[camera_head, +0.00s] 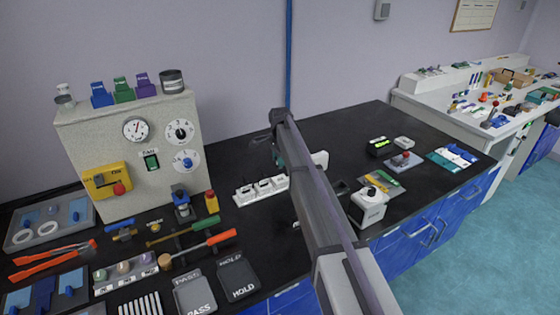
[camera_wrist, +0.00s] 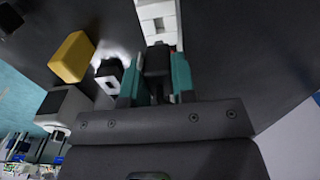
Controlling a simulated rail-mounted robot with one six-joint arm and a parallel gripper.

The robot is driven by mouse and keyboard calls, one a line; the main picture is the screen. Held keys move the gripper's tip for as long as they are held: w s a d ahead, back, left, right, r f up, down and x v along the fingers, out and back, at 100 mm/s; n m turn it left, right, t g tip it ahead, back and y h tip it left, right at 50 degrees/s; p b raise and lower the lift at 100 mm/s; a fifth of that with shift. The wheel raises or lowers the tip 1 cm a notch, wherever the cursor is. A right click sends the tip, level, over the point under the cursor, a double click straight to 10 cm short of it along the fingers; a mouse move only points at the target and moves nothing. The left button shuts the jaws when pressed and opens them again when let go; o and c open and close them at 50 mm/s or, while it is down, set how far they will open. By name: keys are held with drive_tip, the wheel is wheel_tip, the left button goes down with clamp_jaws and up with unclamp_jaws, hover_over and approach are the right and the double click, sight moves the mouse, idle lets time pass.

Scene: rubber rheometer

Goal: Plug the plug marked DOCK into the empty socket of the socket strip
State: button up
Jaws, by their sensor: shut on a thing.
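The white socket strip (camera_head: 262,190) lies on the black bench, left of my arm in the head view, with several white plugs or sockets along it. Its end shows at the top of the wrist view (camera_wrist: 160,14), just beyond my fingertips. My gripper (camera_wrist: 156,72) has teal fingers shut on a black plug (camera_wrist: 157,60). The plug points toward the strip; I cannot tell whether it touches it. Any DOCK marking is not readable. In the head view my arm hides most of the gripper and the held plug.
In the wrist view a yellow block (camera_wrist: 72,57) and a black-and-white item (camera_wrist: 108,74) stand left of the gripper. In the head view a grey control panel (camera_head: 130,155) stands left, with tools before it. A white device (camera_head: 369,206) stands right of my arm. Bench behind the strip is clear.

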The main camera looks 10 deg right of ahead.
wheel_tip(320, 180, down, 4)
drive_tip(key=b, duration=0.4)
drive_tip(key=shift+f, duration=0.1)
idle(0.8)
drive_tip(key=shift+f+b, duration=1.2)
drive_tip(key=shift+b, duration=0.1)
drive_tip(key=o, duration=1)
drive_tip(key=shift+r, duration=0.1)
wheel_tip(320, 180, up, 5)
drive_tip(key=p, duration=0.5)
drive_tip(key=shift+r, duration=0.1)
